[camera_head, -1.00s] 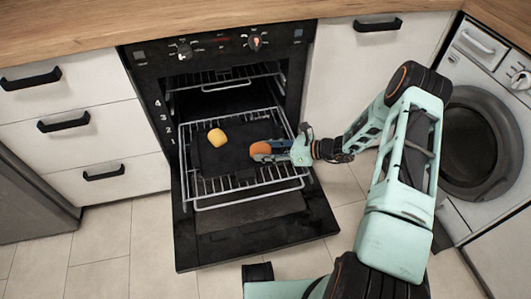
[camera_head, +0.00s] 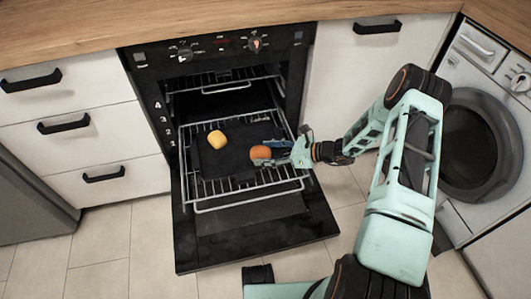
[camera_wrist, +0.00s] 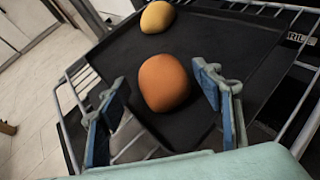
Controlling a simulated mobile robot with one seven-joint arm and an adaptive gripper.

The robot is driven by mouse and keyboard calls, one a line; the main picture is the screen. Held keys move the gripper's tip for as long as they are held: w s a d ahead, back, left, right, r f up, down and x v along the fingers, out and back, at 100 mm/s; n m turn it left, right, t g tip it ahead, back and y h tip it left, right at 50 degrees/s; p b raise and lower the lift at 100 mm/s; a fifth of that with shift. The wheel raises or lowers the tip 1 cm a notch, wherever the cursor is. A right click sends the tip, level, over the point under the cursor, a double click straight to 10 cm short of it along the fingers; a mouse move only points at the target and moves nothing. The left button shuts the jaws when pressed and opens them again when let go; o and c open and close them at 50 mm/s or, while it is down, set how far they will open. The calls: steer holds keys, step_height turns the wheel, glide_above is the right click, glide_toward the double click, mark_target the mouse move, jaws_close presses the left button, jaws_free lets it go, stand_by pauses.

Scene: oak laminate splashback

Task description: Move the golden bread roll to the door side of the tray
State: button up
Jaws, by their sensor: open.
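The black tray (camera_head: 212,168) lies on the pulled-out oven rack above the open door. A yellow-golden bread roll (camera_head: 217,140) sits toward the oven side of the tray; it also shows at the top of the wrist view (camera_wrist: 157,17). An orange-brown roll (camera_head: 259,152) is on the right part of the tray, nearer my gripper (camera_head: 266,153). In the wrist view my gripper (camera_wrist: 160,78) is open, with one finger on each side of the orange-brown roll (camera_wrist: 164,82). Gaps show beside the roll, and it appears to rest on the tray.
The wire rack (camera_head: 250,199) surrounds the tray, and the open oven door (camera_head: 255,235) lies below it. A higher rack (camera_head: 225,87) is inside the oven. Drawers stand left and a washing machine (camera_head: 480,140) right. The tray's middle and front are clear.

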steer(key=p+v, duration=0.2)
steer(key=v, duration=1)
steer(key=shift+f, duration=0.1)
